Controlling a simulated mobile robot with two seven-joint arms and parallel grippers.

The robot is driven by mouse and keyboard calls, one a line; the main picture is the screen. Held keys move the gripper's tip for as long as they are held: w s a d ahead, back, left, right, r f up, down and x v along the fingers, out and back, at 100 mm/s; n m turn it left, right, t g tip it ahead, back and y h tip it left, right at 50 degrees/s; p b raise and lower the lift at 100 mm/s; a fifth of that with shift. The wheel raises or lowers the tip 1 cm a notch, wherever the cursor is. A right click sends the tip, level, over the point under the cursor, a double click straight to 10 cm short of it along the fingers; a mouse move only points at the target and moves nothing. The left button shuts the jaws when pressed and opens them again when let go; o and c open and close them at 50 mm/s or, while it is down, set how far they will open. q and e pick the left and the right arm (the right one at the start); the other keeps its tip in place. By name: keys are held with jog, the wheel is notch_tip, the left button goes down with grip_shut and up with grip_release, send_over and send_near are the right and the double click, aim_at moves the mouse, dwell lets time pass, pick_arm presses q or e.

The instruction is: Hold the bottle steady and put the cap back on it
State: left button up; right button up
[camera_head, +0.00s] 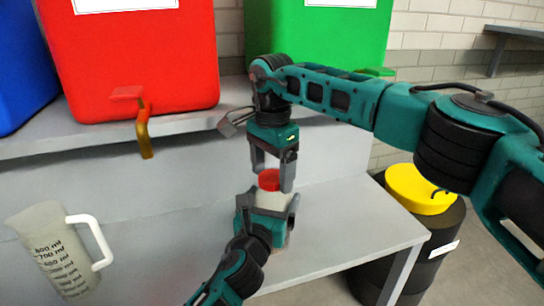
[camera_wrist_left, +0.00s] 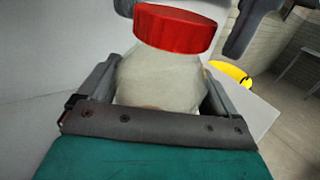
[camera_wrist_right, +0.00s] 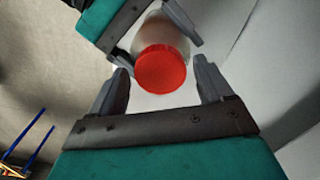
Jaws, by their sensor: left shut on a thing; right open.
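The bottle (camera_head: 272,202) is pale and translucent and stands upright on the grey table. My left gripper (camera_head: 267,207) is shut around its body; the left wrist view shows the bottle (camera_wrist_left: 160,85) between the fingers.
A measuring jug (camera_head: 55,250) with a white handle stands at the table's left. Red (camera_head: 130,60) and green (camera_head: 315,40) containers stand on the raised shelf behind, the red one with a protruding tap (camera_head: 143,130). A black barrel with a yellow lid (camera_head: 422,190) stands beyond the right edge.

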jog(key=shift+f, duration=0.1)
jog(key=shift+c, duration=0.3)
jog(key=c, duration=1)
jog(key=m, duration=0.7)
jog(key=shift+c, duration=0.2)
jog(key=m, duration=0.9)
jog(key=shift+m, duration=0.3)
jog(key=m, duration=0.3)
jog(key=shift+m, duration=0.4)
jog(key=m, duration=0.3)
jog(key=shift+m, duration=0.3)
jog(key=m, duration=0.5)
jog(key=o, duration=1.2)
jog(key=shift+c, duration=0.2)
